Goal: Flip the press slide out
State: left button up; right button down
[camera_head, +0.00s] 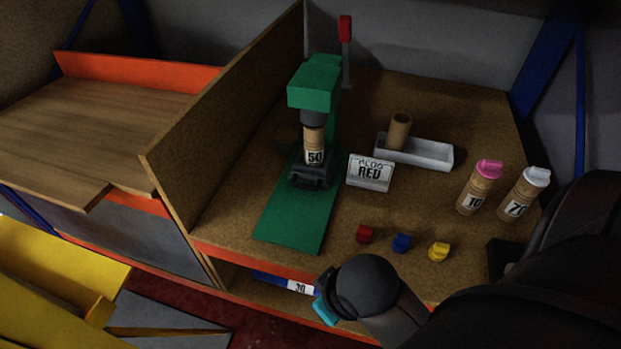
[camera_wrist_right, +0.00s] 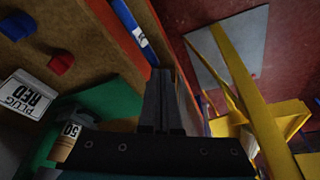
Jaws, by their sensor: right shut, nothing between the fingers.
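The green press (camera_head: 315,85) stands on the workbench, its base plate (camera_head: 290,222) running toward the front edge. Its dark slide (camera_head: 312,181) sits low under the ram. A cardboard tube marked 50 (camera_head: 314,140) stands upright on the slide, under the ram; it also shows at the lower left of the right wrist view (camera_wrist_right: 64,146). My right gripper (camera_wrist_right: 158,75) is shut and empty, its fingers apart from the press and tube. In the head view my dark wrist is at the front edge and hides the fingers. My left gripper is not in view.
A card reading PLUG RED (camera_head: 370,173) stands right of the press. Red (camera_head: 364,234), blue (camera_head: 401,243) and yellow (camera_head: 438,251) plugs lie near the front. Capped tubes (camera_head: 480,188) stand at right. A white tray (camera_head: 430,154) is behind; a wooden partition (camera_head: 225,125) is left.

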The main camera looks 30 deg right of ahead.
aim_at(310, 179)
jog(key=w+f+m, duration=0.1)
jog(key=w, duration=0.4)
jog(key=w+f+m, duration=0.1)
jog(key=w, duration=0.4)
jog(key=w+d+f+m, duration=0.1)
jog(key=w, duration=0.4)
jog(key=shift+w+f+m+g, duration=0.1)
jog(key=shift+f+m+g, duration=0.1)
jog(key=shift+m+g, duration=0.15)
jog(key=w+d+m, duration=0.1)
jog(key=w+d, duration=0.1)
jog(key=w+d+r+m+h, duration=0.1)
jog(key=w+d, duration=0.1)
jog(key=w, duration=0.1)
jog(key=w+d+r+m, duration=0.1)
jog(key=w+d+m, duration=0.1)
jog(key=w, duration=0.1)
jog(key=shift+d+h, duration=0.1)
jog(key=shift+h, duration=0.2)
jog(key=w+d+r+m+h, duration=0.1)
jog(key=w+d+r+m, duration=0.3)
jog(key=d, duration=0.3)
jog(key=shift+w+d, duration=0.25)
jog(key=shift+w, duration=0.35)
jog(key=shift+g, duration=0.25)
jog(key=b+x, duration=0.3)
jog(key=x, duration=0.7)
jog(key=shift+r+b, duration=0.1)
jog(key=shift+b, duration=0.25)
